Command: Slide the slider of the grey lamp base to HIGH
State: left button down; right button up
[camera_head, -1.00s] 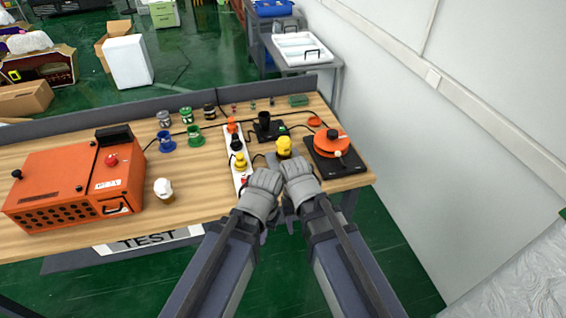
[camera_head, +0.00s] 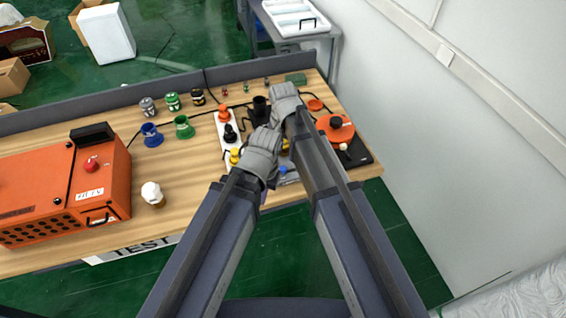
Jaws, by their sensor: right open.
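A grey base (camera_head: 291,174), apparently the grey lamp base, shows only in part between my two arms. A blue part shows on it and a yellow part stands behind it. Its slider and HIGH mark cannot be made out. My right gripper (camera_head: 286,97) is open, reaching over the back right of the table beside a black cup-like part (camera_head: 260,106). My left gripper (camera_head: 265,150) is over the front of the white strip, left of the grey base. Its fingers are too hidden to tell open from shut. My arms hide much of this area.
An orange lamp-like disc (camera_head: 336,128) sits on a black base (camera_head: 358,154) at the right. A white strip (camera_head: 229,147) carries coloured knobs. An orange machine (camera_head: 60,197) and a white-topped bottle (camera_head: 152,194) stand at the left. The wooden table (camera_head: 190,223) is clear at front centre.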

aim_at(283, 168)
jog(key=shift+f+b, duration=3.8)
jog(key=shift+f, duration=0.15)
grip_shut()
